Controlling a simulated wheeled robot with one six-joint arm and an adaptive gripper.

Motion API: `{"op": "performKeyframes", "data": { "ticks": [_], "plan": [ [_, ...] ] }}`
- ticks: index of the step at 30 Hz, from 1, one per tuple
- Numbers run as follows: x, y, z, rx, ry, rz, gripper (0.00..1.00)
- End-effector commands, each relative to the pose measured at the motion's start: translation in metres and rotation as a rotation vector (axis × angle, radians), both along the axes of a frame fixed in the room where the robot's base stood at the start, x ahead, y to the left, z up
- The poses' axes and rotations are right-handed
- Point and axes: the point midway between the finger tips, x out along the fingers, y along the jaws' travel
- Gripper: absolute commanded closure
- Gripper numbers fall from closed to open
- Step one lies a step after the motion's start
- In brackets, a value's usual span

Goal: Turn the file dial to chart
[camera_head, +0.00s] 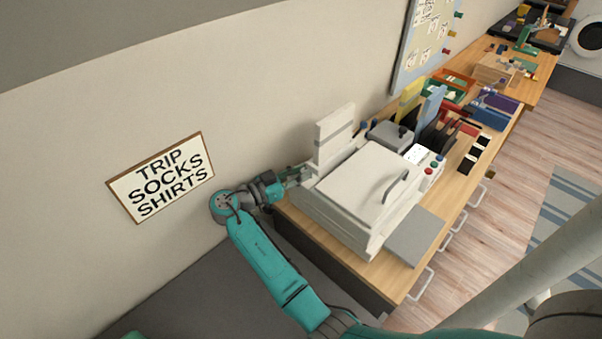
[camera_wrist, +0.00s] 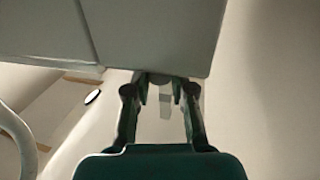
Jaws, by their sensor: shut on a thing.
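A large pale printer-like machine (camera_head: 360,190) with a handled lid stands at the near end of the wooden desk. My gripper (camera_head: 298,175) is at its left side, near the wall, below the upright panel. In the wrist view, my gripper's fingers (camera_wrist: 161,92) are closed around a small grey rounded part, seemingly the file dial (camera_wrist: 160,78), just under the edge of a pale casing (camera_wrist: 150,35). The dial is mostly hidden by the fingers and casing. Its markings and pointer cannot be read. In the head view the dial cannot be made out.
The wooden desk (camera_head: 400,283) runs away to the right, with a grey tray (camera_head: 415,236), a white panel with coloured buttons (camera_head: 431,171) and coloured organisers behind the machine. The wall with a sign (camera_head: 161,178) is close to my arm.

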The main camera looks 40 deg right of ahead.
Motion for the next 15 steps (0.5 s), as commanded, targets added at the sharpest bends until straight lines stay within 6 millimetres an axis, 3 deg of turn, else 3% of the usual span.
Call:
{"op": "performKeyframes", "data": {
  "ticks": [15],
  "plan": [
    [0.0009,-0.0003,0.0001,0.0,0.0,-0.065,1.0]
  ]
}}
